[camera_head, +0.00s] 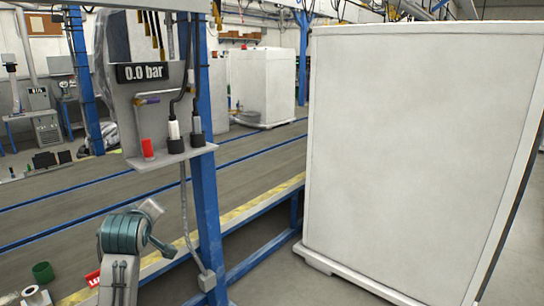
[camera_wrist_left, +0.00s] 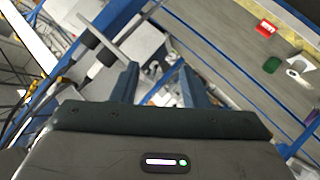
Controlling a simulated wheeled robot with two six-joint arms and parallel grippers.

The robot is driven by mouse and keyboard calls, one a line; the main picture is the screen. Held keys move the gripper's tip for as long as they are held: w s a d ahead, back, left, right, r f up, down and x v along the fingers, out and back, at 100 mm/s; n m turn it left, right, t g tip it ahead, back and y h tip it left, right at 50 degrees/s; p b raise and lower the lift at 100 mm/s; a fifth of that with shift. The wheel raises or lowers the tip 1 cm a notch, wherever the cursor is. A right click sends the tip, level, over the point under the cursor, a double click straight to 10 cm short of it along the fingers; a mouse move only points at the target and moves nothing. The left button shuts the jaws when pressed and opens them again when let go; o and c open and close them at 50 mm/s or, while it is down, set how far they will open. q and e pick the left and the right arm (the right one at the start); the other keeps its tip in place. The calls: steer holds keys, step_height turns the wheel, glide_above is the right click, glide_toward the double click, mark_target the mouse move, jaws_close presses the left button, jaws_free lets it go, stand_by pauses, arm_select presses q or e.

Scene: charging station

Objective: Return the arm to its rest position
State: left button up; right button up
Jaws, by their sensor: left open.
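My left arm (camera_head: 122,236) comes up at the lower left of the head view, bent at a teal joint in front of the charging station's shelf. Its gripper is hard to make out there. In the left wrist view my left gripper (camera_wrist_left: 158,74) has its two dark fingers apart, with nothing between them. Blue frame bars and grey parts show beyond the fingers, not touching them as far as I can see. My right gripper is not in view.
The charging station has a 0.0 bar display (camera_head: 143,73), a shelf (camera_head: 160,158) with a red cap (camera_head: 147,149) and held hose connectors (camera_head: 174,137). A blue post (camera_head: 207,190) stands beside it. A large white cabinet (camera_head: 415,150) fills the right.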

arm_select(q)
steer(key=s+d+f+m+g+h, duration=0.15)
steer(key=s+f+m+g, duration=0.45)
steer(key=s+f, duration=1.6)
steer(key=s+d+f+m+g, duration=0.1)
steer(key=s+f+m+g, duration=0.3)
steer(key=s, duration=0.7)
steer(key=s+d+f+m+t, duration=0.1)
steer(key=s+f+m, duration=0.1)
steer(key=s+f, duration=0.65)
step_height(320, 180, down, 26)
steer(key=a+g, duration=0.2)
steer(key=a, duration=0.1)
steer(key=s+a+f, duration=0.1)
steer(key=s+f, duration=1.7)
steer(key=f, duration=0.2)
steer(key=shift+a+f+g+h, duration=0.15)
steer(key=shift+f+g+h, duration=0.15)
steer(key=shift+f+h, duration=0.05)
steer(key=shift+s, duration=0.1)
